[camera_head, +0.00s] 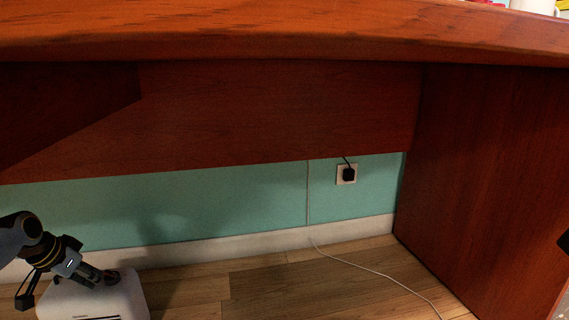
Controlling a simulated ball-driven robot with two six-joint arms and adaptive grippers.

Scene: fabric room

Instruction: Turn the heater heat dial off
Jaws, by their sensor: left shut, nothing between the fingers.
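A white heater (85,301) stands on the wooden floor at the lower left, cut off by the bottom of the view. A small dark round knob, seemingly its heat dial (112,276), sits on its top near the back. My left gripper (103,279) reaches in from the left, shut and empty. Its fingertips are at the dial, touching it or very close; I cannot tell which. The fingers partly hide the dial, and its setting is not readable.
A reddish wooden desk (280,35) spans the top, with a back panel and a side panel (480,170) at right. A wall socket (346,174) holds a black plug. A thin white cable (370,270) crosses the floor. The floor right of the heater is otherwise clear.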

